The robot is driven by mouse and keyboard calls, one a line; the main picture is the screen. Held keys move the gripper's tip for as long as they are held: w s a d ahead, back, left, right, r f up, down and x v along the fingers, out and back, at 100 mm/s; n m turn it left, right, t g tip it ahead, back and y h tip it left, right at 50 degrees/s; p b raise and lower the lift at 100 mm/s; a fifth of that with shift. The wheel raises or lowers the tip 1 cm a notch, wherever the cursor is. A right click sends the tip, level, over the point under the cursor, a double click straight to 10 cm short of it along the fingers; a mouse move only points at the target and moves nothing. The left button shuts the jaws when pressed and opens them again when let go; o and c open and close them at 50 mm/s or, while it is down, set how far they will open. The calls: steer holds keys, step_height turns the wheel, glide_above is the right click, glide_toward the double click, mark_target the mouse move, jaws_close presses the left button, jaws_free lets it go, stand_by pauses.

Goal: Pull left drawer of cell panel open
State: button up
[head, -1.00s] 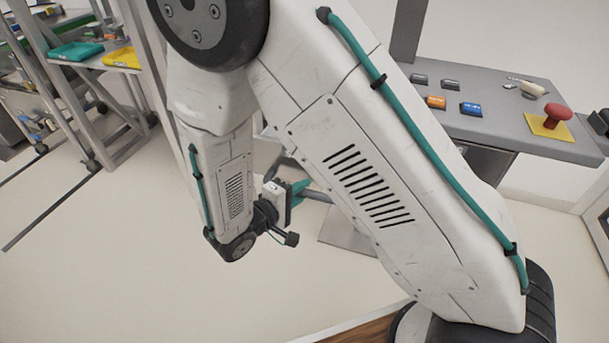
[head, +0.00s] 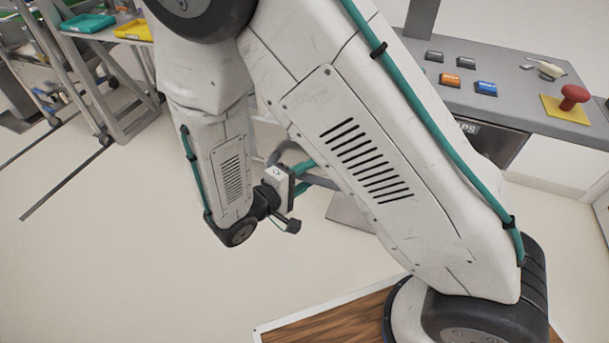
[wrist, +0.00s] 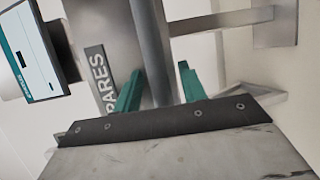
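The cell panel (head: 520,98) is a grey desk at the right of the head view. Its right drawer front (head: 487,140) shows part of a label ending in "PS". The left drawer front (wrist: 105,35), with a label reading "PARES" in part, shows in the wrist view; my arm hides it in the head view. A grey bar handle (wrist: 152,45) runs between the two teal fingers of my gripper (wrist: 160,85). The fingers stand on either side of the bar, with a narrow gap seen at the right finger. I cannot tell how far the drawer is out.
A red stop button (head: 573,97) on a yellow plate and several small buttons sit on the panel top. A rack with a teal tray (head: 88,23) and a yellow tray (head: 133,31) stands at the back left. The floor on the left is clear.

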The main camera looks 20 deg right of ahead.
steer(key=v, duration=0.7)
steer(key=shift+a, duration=0.4)
steer(key=shift+s, duration=0.15)
steer(key=s+d+r+m+g+y, duration=0.3)
steer(key=s+d+r+y, duration=0.4)
steer(key=r, duration=0.4)
steer(key=s+d+r+m+g+y, duration=0.2)
steer(key=s+d+r+m+y, duration=0.1)
steer(key=s+d+r+y, duration=0.4)
step_height(320, 180, up, 4)
steer(key=s+d, duration=0.2)
steer(key=shift+d+g, duration=0.4)
